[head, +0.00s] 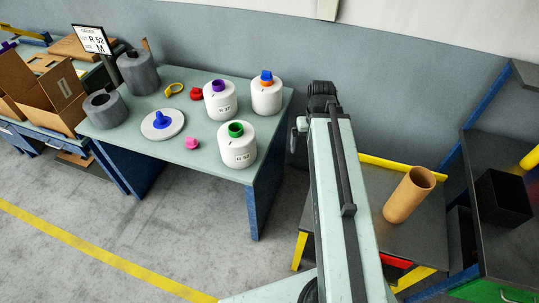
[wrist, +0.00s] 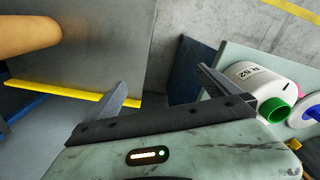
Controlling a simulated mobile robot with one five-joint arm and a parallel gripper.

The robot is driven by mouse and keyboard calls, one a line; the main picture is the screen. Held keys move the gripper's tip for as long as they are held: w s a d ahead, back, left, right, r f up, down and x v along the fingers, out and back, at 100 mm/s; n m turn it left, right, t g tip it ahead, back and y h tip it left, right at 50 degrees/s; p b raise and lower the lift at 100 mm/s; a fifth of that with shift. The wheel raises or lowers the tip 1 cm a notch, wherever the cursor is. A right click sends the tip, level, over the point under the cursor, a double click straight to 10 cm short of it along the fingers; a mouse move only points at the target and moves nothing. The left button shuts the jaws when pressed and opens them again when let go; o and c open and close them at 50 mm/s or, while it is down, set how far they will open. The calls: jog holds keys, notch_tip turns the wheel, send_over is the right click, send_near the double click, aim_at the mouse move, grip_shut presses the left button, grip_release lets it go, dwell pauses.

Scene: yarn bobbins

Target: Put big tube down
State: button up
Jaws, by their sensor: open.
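The big tube (head: 407,197) is a tan cardboard cylinder. In the head view it stands on end, its open top showing, on a dark low table (head: 412,234) with yellow edging. In the wrist view part of the tube (wrist: 28,38) shows at the upper left, over the dark tabletop (wrist: 105,45). My gripper (wrist: 163,88) is open, with its two fingers apart and nothing between them. It is clear of the tube, over the gap between the dark table and the green bobbin table. In the head view I cannot make out the fingers.
The pale green table (head: 200,152) holds white bobbins, including a green-cored one (head: 237,150), grey rolls (head: 138,72) and a disc with a blue piece (head: 162,122). Dark shelving (head: 500,160) with a black box (head: 502,196) stands at right. An open carton (head: 45,95) is far left.

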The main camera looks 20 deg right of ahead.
jog(key=a+n, duration=0.2)
jog(key=a, duration=1.6)
jog(key=shift+w, duration=0.4)
